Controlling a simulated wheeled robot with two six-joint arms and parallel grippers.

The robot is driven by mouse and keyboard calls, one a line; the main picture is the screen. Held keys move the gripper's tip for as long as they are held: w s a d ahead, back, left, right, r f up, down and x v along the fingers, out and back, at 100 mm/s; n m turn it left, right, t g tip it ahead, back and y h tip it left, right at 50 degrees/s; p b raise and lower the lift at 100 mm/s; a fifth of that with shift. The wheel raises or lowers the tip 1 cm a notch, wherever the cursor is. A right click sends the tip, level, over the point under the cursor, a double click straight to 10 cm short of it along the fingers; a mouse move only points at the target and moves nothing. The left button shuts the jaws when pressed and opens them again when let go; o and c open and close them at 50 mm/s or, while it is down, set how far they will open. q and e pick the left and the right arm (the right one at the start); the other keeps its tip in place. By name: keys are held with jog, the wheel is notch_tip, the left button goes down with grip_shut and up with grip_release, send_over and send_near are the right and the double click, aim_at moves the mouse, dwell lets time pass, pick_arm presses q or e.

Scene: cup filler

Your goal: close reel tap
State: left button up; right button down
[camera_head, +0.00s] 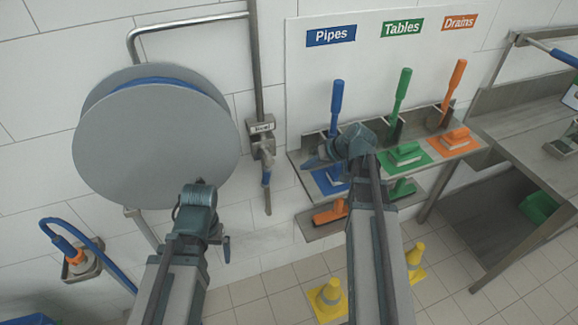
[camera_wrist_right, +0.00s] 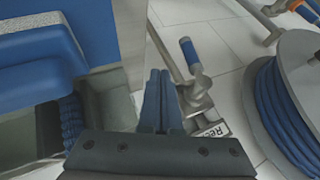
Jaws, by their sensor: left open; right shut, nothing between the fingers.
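The reel tap (camera_head: 264,148) is on the vertical pipe right of the hose reel (camera_head: 155,135), under a small "Reel" label (camera_head: 261,127). Its blue handle (camera_head: 266,178) hangs down, roughly along the pipe. In the right wrist view, upside down, the tap body (camera_wrist_right: 197,92) and blue handle (camera_wrist_right: 189,52) show just right of my fingers. My right gripper (camera_wrist_right: 158,98) is shut and empty, beside the tap; contact is not visible. In the head view it (camera_head: 314,161) points left before the brush rack. My left gripper (camera_head: 208,215) is open before the reel's lower right.
The metal brush rack (camera_head: 295,165) right of the tap holds blue, green (camera_head: 402,90) and orange (camera_head: 453,80) brushes. Yellow cones (camera_head: 327,297) stand on the floor. A steel table (camera_head: 500,130) is at right. A blue hose nozzle (camera_head: 65,248) hangs at lower left.

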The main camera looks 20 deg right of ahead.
aim_at(266, 177)
jog(key=shift+a+f, duration=0.15)
jog(key=shift+a, duration=0.05)
jog(key=w+a+f+b, duration=0.5)
jog(key=a+f+b, duration=0.1)
jog(key=a+b, duration=0.1)
jog(key=shift+w+a+f, duration=0.15)
jog(key=shift+a+f, duration=0.15)
jog(key=shift+a, duration=0.2)
